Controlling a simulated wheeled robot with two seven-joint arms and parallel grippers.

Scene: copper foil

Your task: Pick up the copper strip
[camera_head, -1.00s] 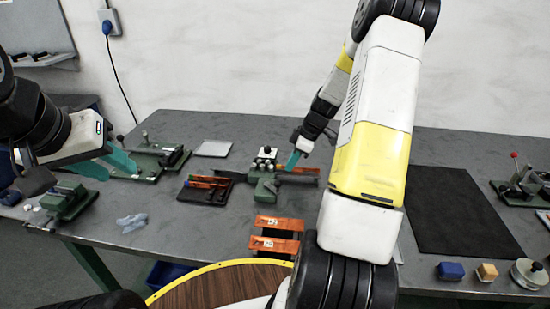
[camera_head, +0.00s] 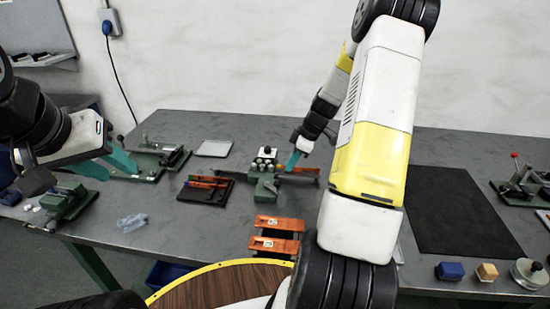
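The copper strip (camera_head: 303,170) shows as a thin orange-brown band at the right side of a small green bench fixture (camera_head: 264,180). My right gripper (camera_head: 293,161) is over the left part of the strip, with a teal finger pointing down at it. The finger seems to meet the strip, but I cannot tell whether the fingers are closed on it. My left gripper (camera_head: 108,163) is at the left, well away from the strip. Its two teal fingers are spread and nothing shows between them.
A black tray with orange-handled tools (camera_head: 205,190) lies left of the fixture. Two orange blocks (camera_head: 278,224) stand in front. A dark mat (camera_head: 455,212), blue block (camera_head: 450,271) and tan block (camera_head: 487,272) are at right. My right arm hides part of the table.

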